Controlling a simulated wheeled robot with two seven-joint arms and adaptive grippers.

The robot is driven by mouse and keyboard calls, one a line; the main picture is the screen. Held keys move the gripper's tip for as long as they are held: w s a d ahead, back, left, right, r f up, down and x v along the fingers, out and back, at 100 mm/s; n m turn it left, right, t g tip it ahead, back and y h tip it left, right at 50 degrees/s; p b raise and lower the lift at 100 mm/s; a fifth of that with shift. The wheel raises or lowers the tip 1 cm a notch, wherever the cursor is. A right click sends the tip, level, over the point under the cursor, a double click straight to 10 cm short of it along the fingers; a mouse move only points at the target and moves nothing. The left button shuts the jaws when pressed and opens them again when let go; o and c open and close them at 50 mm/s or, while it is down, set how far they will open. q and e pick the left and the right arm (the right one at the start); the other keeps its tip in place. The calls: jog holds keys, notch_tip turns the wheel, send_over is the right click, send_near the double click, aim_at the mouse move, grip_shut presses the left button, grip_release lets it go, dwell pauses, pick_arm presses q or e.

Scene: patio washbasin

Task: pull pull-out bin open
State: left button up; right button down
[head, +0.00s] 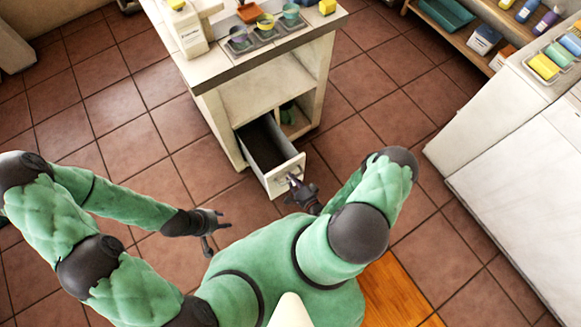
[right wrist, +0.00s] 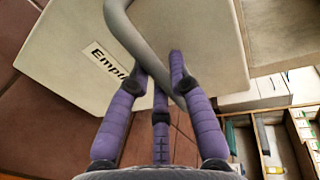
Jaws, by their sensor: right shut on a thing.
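The pull-out bin (head: 264,146) sticks out of the lower part of the white cabinet, and its dark inside shows from above. Its pale front panel (right wrist: 190,45) fills the top of the right wrist view and carries a label that begins "Empt". A grey bent handle (right wrist: 128,30) runs across this panel. My right gripper (head: 297,185) is at the bin's front, and its purple fingers (right wrist: 160,82) are shut around the handle. My left gripper (head: 215,230) is open and empty, above the floor to the left of the bin.
The white cabinet (head: 225,95) holds cups in a tray, a bottle (head: 188,30) and a yellow block (head: 327,7) on top. A white counter (head: 520,160) stands at the right, with a wooden shelf behind it. Tiled floor is clear in front of and beside the bin.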

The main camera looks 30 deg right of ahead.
jog(key=c, duration=1.1)
grip_release()
jog(key=v, duration=1.2)
jog(key=shift+d, duration=0.1)
